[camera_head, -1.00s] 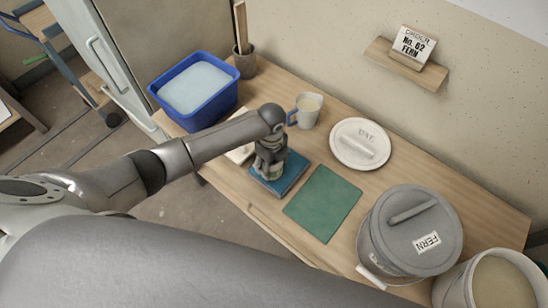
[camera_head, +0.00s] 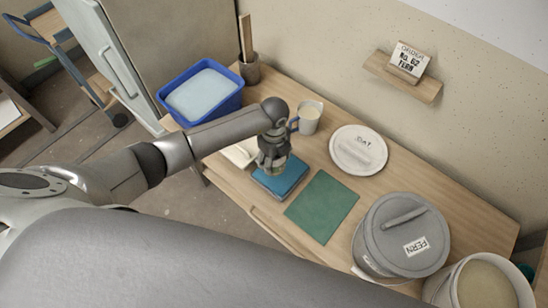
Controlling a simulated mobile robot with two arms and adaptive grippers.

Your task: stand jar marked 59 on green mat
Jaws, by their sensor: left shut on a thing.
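My left gripper (camera_head: 273,162) is shut on a small jar (camera_head: 275,171) over the far-left part of the blue mat (camera_head: 287,187). The fingers cover most of the jar, and no number on it can be read. I cannot tell for sure whether its base is clear of the blue mat. The green mat (camera_head: 321,207) lies bare, just right of the blue mat and nearer the table's front edge. My right gripper is not in view.
A jug (camera_head: 309,117) and white lid (camera_head: 358,150) lie behind the mats. A lidded FERN bucket (camera_head: 405,236) and an open bucket (camera_head: 484,286) stand at the right.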

